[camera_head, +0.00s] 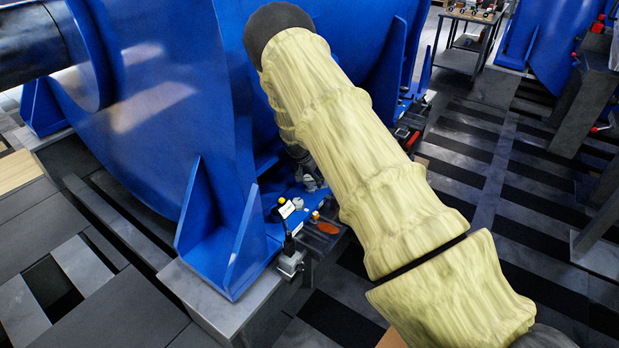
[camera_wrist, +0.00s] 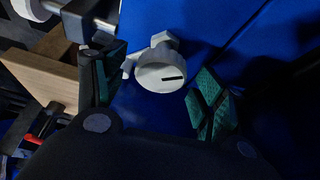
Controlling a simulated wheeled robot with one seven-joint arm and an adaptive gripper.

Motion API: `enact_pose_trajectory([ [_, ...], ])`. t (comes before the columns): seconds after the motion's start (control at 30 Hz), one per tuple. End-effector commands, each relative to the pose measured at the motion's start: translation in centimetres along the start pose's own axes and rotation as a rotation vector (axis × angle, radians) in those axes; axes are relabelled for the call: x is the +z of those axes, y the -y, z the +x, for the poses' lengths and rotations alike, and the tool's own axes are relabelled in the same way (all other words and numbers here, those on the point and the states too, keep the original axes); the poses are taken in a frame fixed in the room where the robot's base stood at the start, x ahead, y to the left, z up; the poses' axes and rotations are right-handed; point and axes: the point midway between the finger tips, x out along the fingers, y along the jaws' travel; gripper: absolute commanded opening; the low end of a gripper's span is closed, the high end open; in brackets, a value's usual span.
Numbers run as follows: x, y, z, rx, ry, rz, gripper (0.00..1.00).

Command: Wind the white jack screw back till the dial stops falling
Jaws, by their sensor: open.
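In the wrist view a white round head with a short black mark (camera_wrist: 160,72) sits against blue metal; it looks like the jack screw. My gripper (camera_wrist: 156,78) is open, with one teal-padded finger on each side of this head. Gaps show between the head and both pads. In the head view my gripper is mostly hidden behind my yellow-sleeved arm, low beside the blue motor (camera_head: 170,110). A small stand with a black stem (camera_head: 289,243) is at the motor's foot; it may carry the dial, but no dial reading is legible.
A wooden block (camera_wrist: 45,75) and a metal rod lie left of my gripper in the wrist view. In the head view a white tag (camera_head: 286,209) and an orange-brown oval (camera_head: 327,227) are by the motor foot. A cart (camera_head: 466,40) stands far back.

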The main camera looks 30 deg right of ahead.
Motion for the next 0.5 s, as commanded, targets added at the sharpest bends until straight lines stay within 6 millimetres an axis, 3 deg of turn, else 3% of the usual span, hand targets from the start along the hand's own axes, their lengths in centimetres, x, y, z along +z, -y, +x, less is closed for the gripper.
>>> enact_pose_trajectory([
  [0.03, 0.01, 0.03, -0.02, 0.0, 0.0, 0.0, 0.69],
  [0.27, 0.02, 0.05, -0.04, 0.0, 0.0, -0.001, 0.27],
  [0.5, 0.0, 0.03, -0.09, -0.003, 0.0, -0.009, 0.25],
])
